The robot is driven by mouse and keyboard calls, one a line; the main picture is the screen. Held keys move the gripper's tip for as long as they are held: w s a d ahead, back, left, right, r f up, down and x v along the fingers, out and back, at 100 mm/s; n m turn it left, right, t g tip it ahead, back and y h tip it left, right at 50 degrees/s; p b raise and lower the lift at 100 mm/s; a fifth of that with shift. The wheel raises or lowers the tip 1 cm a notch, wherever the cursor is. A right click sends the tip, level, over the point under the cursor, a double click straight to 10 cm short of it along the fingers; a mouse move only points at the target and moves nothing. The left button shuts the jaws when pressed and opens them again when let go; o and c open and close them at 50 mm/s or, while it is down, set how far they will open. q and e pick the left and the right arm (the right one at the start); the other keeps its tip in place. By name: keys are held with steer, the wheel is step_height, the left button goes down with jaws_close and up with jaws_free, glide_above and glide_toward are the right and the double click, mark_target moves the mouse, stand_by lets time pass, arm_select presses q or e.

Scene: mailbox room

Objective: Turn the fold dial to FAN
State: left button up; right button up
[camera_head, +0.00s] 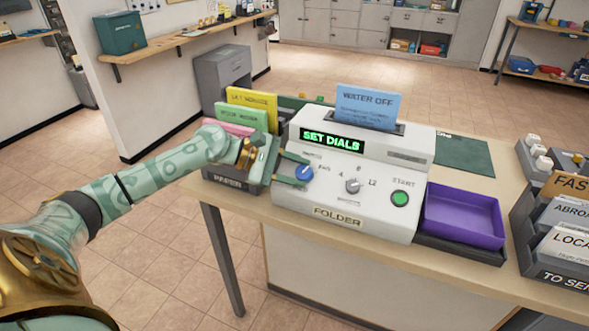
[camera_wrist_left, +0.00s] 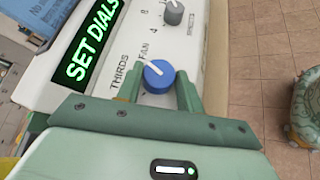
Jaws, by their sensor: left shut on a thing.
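The white folder machine (camera_head: 352,217) stands on the counter, its screen (camera_head: 331,141) reading "SET DIALS" in green. The blue fold dial (camera_head: 304,174) is on its front left; in the left wrist view the dial (camera_wrist_left: 158,77) has a white pointer line near the FAN label, with THIRDS to the left of it. My left gripper (camera_head: 297,171) has a finger on each side of the dial and is shut on it; its fingers also show in the left wrist view (camera_wrist_left: 158,92). A grey dial (camera_head: 353,186) and green start button (camera_head: 400,199) sit to the right. My right gripper is out of view.
A blue "WATER OFF" sheet (camera_head: 367,107) stands in the machine's top. A paper rack (camera_head: 228,181) with coloured sheets is left of it, close to my arm. A purple tray (camera_head: 462,214) and a letter rack (camera_head: 555,235) are to the right.

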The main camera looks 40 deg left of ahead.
arm_select(q)
steer(key=m+g+p, duration=0.2)
steer(key=m+g, duration=0.1)
steer(key=m+g+p, duration=0.1)
steer(key=shift+w+r, duration=0.3)
steer(key=shift+r, duration=0.1)
steer(key=shift+f+m+g+y+p, duration=0.15)
steer(key=shift+m+g+y+p, duration=0.15)
steer(key=shift+m+g+p, duration=0.45)
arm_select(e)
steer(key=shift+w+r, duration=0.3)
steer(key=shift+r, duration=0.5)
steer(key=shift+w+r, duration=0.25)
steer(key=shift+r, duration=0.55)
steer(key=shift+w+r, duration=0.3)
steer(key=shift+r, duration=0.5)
arm_select(q)
steer(key=shift+f, duration=0.1)
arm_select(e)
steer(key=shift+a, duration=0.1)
arm_select(q)
steer(key=o, duration=1)
